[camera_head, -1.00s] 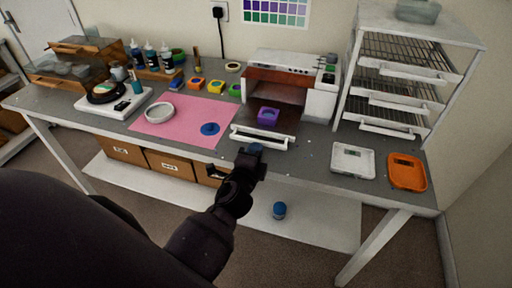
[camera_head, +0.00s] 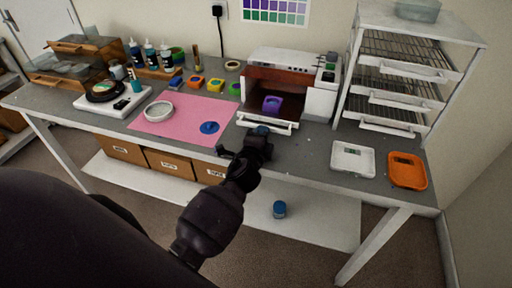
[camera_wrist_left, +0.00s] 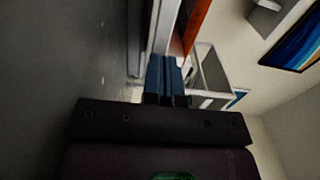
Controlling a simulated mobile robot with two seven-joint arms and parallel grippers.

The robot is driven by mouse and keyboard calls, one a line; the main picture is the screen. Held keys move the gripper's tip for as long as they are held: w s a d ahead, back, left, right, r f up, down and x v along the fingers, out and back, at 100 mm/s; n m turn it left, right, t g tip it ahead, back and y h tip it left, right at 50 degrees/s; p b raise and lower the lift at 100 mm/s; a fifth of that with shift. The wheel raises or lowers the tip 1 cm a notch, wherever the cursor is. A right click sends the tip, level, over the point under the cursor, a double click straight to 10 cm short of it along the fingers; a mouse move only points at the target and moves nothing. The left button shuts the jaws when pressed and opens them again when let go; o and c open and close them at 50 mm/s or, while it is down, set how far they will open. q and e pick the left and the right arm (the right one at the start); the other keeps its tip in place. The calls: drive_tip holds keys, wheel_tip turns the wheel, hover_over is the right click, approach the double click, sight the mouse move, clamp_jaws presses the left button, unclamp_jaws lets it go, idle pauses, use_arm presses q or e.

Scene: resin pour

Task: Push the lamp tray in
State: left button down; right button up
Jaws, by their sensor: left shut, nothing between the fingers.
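The lamp (camera_head: 292,63) is a white box with a reddish-brown inside, at the back of the bench. Its tray has a white front (camera_head: 277,122) and sticks out a short way, with a purple mould (camera_head: 272,103) on it. My left gripper (camera_head: 262,131) is shut and empty, its blue fingertips at the tray front. Contact looks likely, but the fingertips partly hide that spot. In the left wrist view the closed blue fingers (camera_wrist_left: 163,78) point at the pale tray front (camera_wrist_left: 160,35). My right gripper is in neither view.
A white rack with wire shelves (camera_head: 400,75) stands right of the lamp. A pink mat (camera_head: 180,128) with a grey ring (camera_head: 158,111) and blue disc (camera_head: 209,128) lies left. A blue jar (camera_head: 279,209) stands below.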

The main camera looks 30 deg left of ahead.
sight(271, 109)
use_arm(q)
drive_tip(key=b+x, duration=0.1)
drive_tip(key=x, duration=0.8)
drive_tip(key=shift+a+f+b, duration=0.1)
drive_tip(key=shift+f+b, duration=0.05)
drive_tip(key=shift+b, duration=0.2)
drive_tip(key=shift+w, duration=0.2)
drive_tip(key=shift+a+r, duration=0.1)
drive_tip(key=shift+r, duration=0.4)
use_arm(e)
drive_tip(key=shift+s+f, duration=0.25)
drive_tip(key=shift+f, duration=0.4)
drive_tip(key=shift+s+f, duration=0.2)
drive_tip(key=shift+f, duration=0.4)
use_arm(q)
drive_tip(key=shift+f, duration=0.1)
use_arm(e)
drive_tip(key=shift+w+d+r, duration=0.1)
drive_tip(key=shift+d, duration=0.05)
